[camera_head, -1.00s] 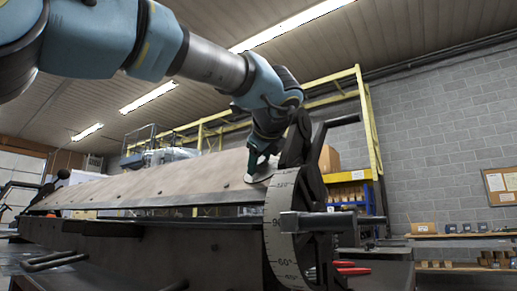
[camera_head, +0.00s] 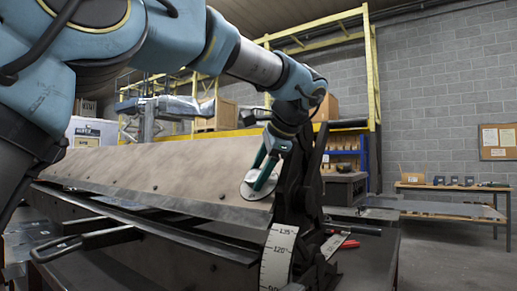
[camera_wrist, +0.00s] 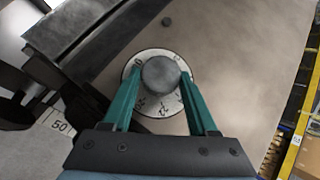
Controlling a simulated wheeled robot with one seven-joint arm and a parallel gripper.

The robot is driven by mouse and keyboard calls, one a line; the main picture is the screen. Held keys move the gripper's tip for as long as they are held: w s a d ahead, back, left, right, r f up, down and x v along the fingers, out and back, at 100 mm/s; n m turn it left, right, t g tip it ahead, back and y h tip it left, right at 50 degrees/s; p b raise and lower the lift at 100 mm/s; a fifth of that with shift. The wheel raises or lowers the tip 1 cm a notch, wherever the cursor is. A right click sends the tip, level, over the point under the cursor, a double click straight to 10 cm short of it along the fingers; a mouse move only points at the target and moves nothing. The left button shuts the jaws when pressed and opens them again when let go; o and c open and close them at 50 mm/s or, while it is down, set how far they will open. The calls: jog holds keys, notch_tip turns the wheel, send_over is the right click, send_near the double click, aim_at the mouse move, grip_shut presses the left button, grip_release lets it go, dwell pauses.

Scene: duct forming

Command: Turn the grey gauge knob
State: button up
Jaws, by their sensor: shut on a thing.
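The grey gauge knob (camera_wrist: 161,75) is round and sits at the centre of a white dial (camera_wrist: 143,105) with black marks, on the tan sloped panel. In the wrist view, my gripper (camera_wrist: 160,80) has its two green fingers on either side of the knob, shut on it. In the head view, my gripper (camera_head: 265,172) reaches down to the white dial (camera_head: 247,187) near the right end of the panel (camera_head: 165,170). The knob itself is hidden behind the fingers there.
A dark upright bracket (camera_head: 307,190) stands just right of the dial. A curved angle scale (camera_head: 279,255) hangs below it. A bar handle (camera_head: 80,240) juts from the front left. A bench (camera_head: 455,187) with small boxes stands at the far right.

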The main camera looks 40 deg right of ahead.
jog(key=n+g+p, duration=0.1)
jog(key=p, duration=0.1)
jog(key=n+g+p, duration=0.1)
jog(key=p, duration=0.2)
jog(key=r+n+g+y+p, duration=0.1)
jog(key=p, duration=0.1)
jog(key=shift+w+n, duration=0.3)
jog(key=n+g+p, duration=0.1)
jog(key=p, duration=0.1)
jog(key=n+g+p, duration=0.1)
jog(key=p, duration=0.2)
jog(key=shift+w+d+f+n+g+y, duration=0.1)
jog(key=shift+w+n+g+y, duration=0.1)
jog(key=shift+n+g+y, duration=0.1)
jog(key=shift+f+n+g+p, duration=0.15)
jog(key=shift+n+g+p, duration=0.35)
jog(key=shift+p, duration=0.1)
jog(key=shift+f, duration=0.1)
jog(key=o, duration=1.4)
jog(key=shift+c, duration=0.2)
notch_tip(320, 180, up, 11)
jog(key=s, duration=0.1)
jog(key=shift+s+d+b, duration=0.2)
jog(key=shift+b, duration=0.1)
